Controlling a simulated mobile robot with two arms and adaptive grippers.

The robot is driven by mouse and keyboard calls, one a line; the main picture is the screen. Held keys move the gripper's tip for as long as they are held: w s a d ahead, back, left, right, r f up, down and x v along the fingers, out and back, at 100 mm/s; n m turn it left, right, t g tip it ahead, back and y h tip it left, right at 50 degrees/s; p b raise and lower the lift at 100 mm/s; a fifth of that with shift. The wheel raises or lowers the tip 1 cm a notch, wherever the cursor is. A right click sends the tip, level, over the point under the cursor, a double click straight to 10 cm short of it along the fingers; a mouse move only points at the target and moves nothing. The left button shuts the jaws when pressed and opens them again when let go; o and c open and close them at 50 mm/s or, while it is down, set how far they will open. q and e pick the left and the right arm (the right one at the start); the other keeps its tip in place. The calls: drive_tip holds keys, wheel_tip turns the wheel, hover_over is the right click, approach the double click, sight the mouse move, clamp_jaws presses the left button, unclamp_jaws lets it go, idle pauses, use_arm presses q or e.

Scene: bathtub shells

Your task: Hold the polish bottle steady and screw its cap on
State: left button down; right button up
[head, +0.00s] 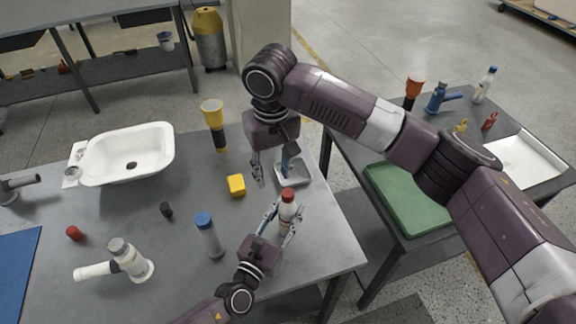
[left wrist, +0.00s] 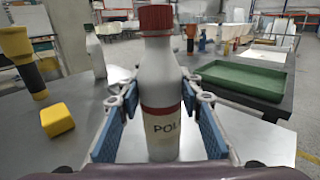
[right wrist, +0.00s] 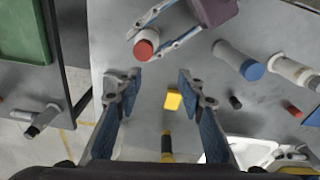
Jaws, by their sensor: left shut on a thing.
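The polish bottle (head: 287,216) is white and stands upright near the right part of the grey table. In the left wrist view the bottle (left wrist: 160,105) shows a dark red band and letters "POL". A red cap (left wrist: 155,18) sits on its top; whether it is threaded tight I cannot tell. The cap also shows in the head view (head: 288,194) and right wrist view (right wrist: 143,50). My left gripper (head: 285,222) is shut on the bottle's body, one finger on each side. My right gripper (head: 274,168) is open and empty, beyond the bottle and apart from the cap.
A yellow block (head: 236,185), a blue-capped bottle (head: 209,236) and a yellow-headed torch (head: 213,118) stand left of the polish bottle. A white basin (head: 150,150) is farther left. A side table holds a green tray (head: 408,200).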

sight(288, 192)
drive_tip(key=d+n, duration=0.1)
drive_tip(key=n, duration=0.3)
drive_tip(key=r+n, duration=0.1)
drive_tip(key=n, duration=0.3)
drive_tip(key=d+n, duration=0.1)
drive_tip(key=n, duration=0.4)
drive_tip(key=shift+s+d+r+g, duration=0.1)
drive_tip(key=shift+d+r+g, duration=0.2)
drive_tip(key=shift+d+r+n, duration=0.1)
drive_tip(key=shift+d+n, duration=0.1)
drive_tip(key=shift+n, duration=0.65)
drive_tip(key=shift+d+r+n, duration=0.1)
drive_tip(key=shift+d+n, duration=0.1)
drive_tip(key=shift+n, duration=0.65)
drive_tip(key=shift+f, duration=4.05)
